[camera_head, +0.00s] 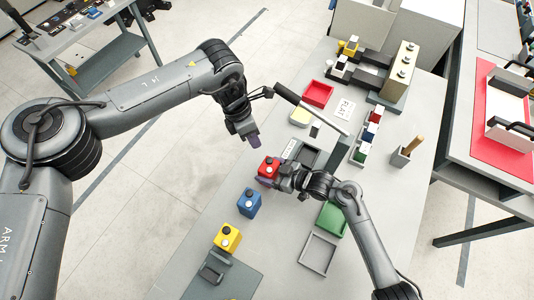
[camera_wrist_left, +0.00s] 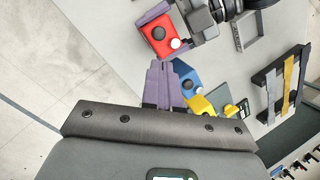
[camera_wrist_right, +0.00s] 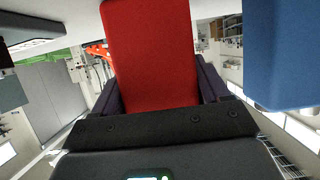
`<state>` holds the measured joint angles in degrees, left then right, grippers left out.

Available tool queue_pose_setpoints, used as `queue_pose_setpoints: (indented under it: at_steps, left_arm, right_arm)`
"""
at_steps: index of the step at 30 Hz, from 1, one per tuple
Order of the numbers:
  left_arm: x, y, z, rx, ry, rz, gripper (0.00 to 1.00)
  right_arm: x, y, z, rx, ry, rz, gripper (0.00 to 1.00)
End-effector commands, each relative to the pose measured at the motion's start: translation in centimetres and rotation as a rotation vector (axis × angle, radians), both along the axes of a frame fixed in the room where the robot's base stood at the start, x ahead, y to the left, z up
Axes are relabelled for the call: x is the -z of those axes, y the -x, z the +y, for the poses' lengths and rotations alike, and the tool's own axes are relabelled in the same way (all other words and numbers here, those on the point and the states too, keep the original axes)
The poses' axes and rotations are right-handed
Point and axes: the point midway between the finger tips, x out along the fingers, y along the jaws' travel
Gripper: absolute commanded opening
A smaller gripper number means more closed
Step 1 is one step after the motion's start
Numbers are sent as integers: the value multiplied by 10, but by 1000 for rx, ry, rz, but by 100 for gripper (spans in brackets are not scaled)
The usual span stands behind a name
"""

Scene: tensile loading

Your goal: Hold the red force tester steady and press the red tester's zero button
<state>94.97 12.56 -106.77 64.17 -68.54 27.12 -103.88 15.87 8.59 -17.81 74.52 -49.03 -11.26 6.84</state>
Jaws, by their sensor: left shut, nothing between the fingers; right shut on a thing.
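The red force tester (camera_head: 268,166) is near the table's left edge, held between the purple fingers of my right gripper (camera_head: 274,178). In the right wrist view the red body (camera_wrist_right: 150,55) fills the gap between the fingers. The left wrist view shows the tester (camera_wrist_left: 152,48) with a dark round knob (camera_wrist_left: 158,33) and a white round button (camera_wrist_left: 175,43) on one face. I cannot tell which is the zero button. My left gripper (camera_head: 254,141) is shut and empty, above and left of the tester, apart from it. Its closed fingertips (camera_wrist_left: 161,66) point toward the tester.
A blue tester (camera_head: 249,203) and a yellow tester (camera_head: 227,238) stand nearer along the left table edge. A red tray (camera_head: 318,94), a green tray (camera_head: 331,218) and a grey tray (camera_head: 318,253) lie on the table. A long dark-handled bar (camera_head: 310,108) slants behind my right gripper.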

Motion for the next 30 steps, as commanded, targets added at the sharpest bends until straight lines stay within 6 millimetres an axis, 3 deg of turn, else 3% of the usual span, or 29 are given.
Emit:
queue_pose_setpoints:
  at_steps: [9, 15, 21, 30]
  left_arm:
    - [-16, 3, -2, -528, -127, 132, 0]
    - [-35, 3, -6, -716, -179, 145, 0]
    - [-56, -2, -13, -700, -181, 100, 0]
    - [-58, -3, -13, -700, -178, 96, 0]
  right_arm:
    - [0, 0, 0, -1, 0, 0, 32]
    - [0, 0, 0, -1, 0, 0, 32]
    - [0, 0, 0, 0, 0, 0, 32]
    - [0, 0, 0, 0, 0, 0, 32]
